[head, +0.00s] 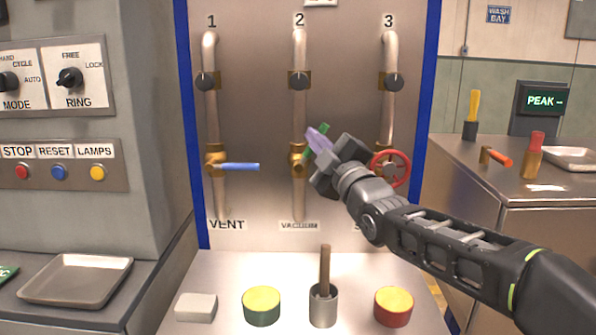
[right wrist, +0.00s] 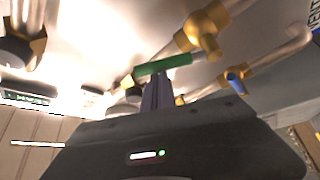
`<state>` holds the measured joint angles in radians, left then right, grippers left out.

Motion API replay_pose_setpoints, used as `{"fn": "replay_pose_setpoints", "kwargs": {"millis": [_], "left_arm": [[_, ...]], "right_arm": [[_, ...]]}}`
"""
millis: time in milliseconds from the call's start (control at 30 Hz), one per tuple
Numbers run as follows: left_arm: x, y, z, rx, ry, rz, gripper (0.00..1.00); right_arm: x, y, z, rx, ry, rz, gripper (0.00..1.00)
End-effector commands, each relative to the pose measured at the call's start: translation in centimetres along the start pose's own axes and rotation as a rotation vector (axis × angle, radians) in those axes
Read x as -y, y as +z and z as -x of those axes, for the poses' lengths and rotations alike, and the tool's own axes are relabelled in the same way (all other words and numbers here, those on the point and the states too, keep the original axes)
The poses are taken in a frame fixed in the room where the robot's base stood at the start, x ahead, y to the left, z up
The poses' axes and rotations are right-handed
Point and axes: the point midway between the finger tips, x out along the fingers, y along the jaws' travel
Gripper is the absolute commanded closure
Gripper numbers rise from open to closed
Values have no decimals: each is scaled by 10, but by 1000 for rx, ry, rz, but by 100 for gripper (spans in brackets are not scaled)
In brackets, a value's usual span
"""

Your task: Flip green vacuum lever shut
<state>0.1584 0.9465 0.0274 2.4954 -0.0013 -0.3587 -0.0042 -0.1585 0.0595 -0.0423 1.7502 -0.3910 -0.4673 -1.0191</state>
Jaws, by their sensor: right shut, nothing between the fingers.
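The green lever (head: 323,129) sits on the brass valve (head: 297,158) of pipe 2, above the VACUUM label (head: 299,225). It slants up and to the right from the valve, and its middle is hidden behind my fingers. My right gripper (head: 316,137) is shut with nothing between its fingers, and lies across the lever in the head view. In the right wrist view the green lever (right wrist: 164,67) shows just beyond the tips of my shut fingers (right wrist: 157,92). They look touching or nearly so; I cannot tell which. My left gripper is not in view.
The blue lever (head: 239,167) on pipe 1 points right, toward pipe 2. A red handwheel (head: 390,168) on pipe 3 is close behind my right wrist. Below stand a metal cup with a wooden handle (head: 323,305), a green-and-yellow cylinder (head: 261,306) and a red-and-yellow cylinder (head: 393,306).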

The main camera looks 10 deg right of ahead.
Motion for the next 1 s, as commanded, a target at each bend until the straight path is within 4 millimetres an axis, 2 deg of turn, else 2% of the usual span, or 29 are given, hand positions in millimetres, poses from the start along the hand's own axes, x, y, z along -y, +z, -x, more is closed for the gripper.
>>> {"fn": "replay_pose_setpoints", "kwargs": {"millis": [33,200,400,600,800,1000], "left_arm": [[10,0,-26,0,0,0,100],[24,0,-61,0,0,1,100],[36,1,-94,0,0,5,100],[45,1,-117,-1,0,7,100],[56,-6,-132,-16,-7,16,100],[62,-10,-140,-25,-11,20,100]], "right_arm": [[12,11,6,2,24,-38,100],[11,21,12,2,105,-179,100],[12,32,18,3,200,-343,100],[15,44,24,4,296,-506,100],[21,52,30,3,388,-663,100],[26,60,34,4,393,-669,100]]}}
